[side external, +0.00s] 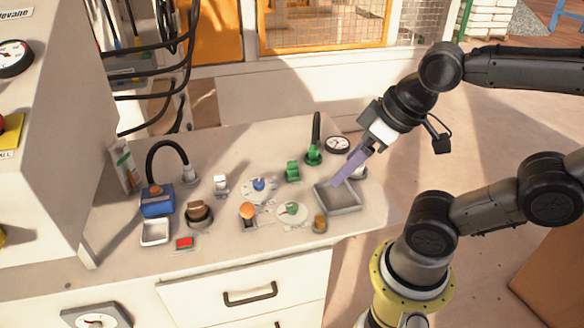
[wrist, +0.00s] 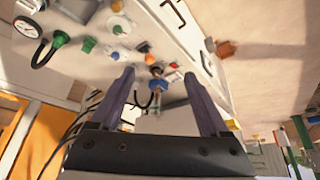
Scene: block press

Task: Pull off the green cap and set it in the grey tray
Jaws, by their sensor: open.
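The grey tray (side external: 357,206) sits at the right end of the bench top and looks empty. A small green block-like piece (side external: 292,172) stands left of it and also shows in the wrist view (wrist: 88,44). A green fitting (side external: 314,157) with a black stem stands behind that, and a green knob (side external: 291,208) sits on a dial plate. I cannot tell for certain which green piece is the cap. My gripper (side external: 338,183) has purple fingers and appears over the tray in the side view. In the wrist view its fingers (wrist: 160,77) are apart with nothing between them.
A blue box (side external: 157,201), a white tray (side external: 155,232), a red button (side external: 184,243) and an orange knob (side external: 247,210) crowd the bench. Its front right edge is free.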

